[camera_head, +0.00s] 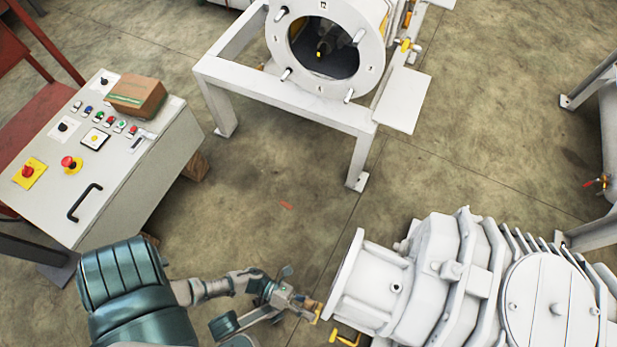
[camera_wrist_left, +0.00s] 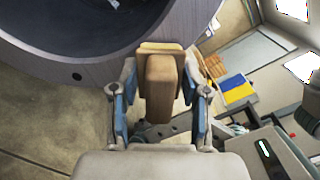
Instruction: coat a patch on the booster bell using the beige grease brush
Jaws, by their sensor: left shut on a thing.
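The beige grease brush (camera_wrist_left: 161,85) is upright between the fingers of my left gripper (camera_wrist_left: 160,112) in the left wrist view, its wider end pointing away from me. In the head view my left gripper (camera_head: 297,299) is low in the middle, with a small tan piece of the brush (camera_head: 311,304) at its tip. I take the white machine's flanged end (camera_head: 347,275) beside it for the booster bell. In the wrist view a grey round rim (camera_wrist_left: 78,72) with a dark opening lies just beyond the brush. I cannot tell whether they touch. My right gripper is out of view.
A control console (camera_head: 120,160) with buttons and a cardboard box (camera_head: 136,95) stands at the left. A white frame (camera_head: 290,112) carries a round flanged opening (camera_head: 325,40) at the back. Bare concrete floor (camera_head: 270,200) lies between. A yellow handle (camera_head: 345,338) sits below the white machine.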

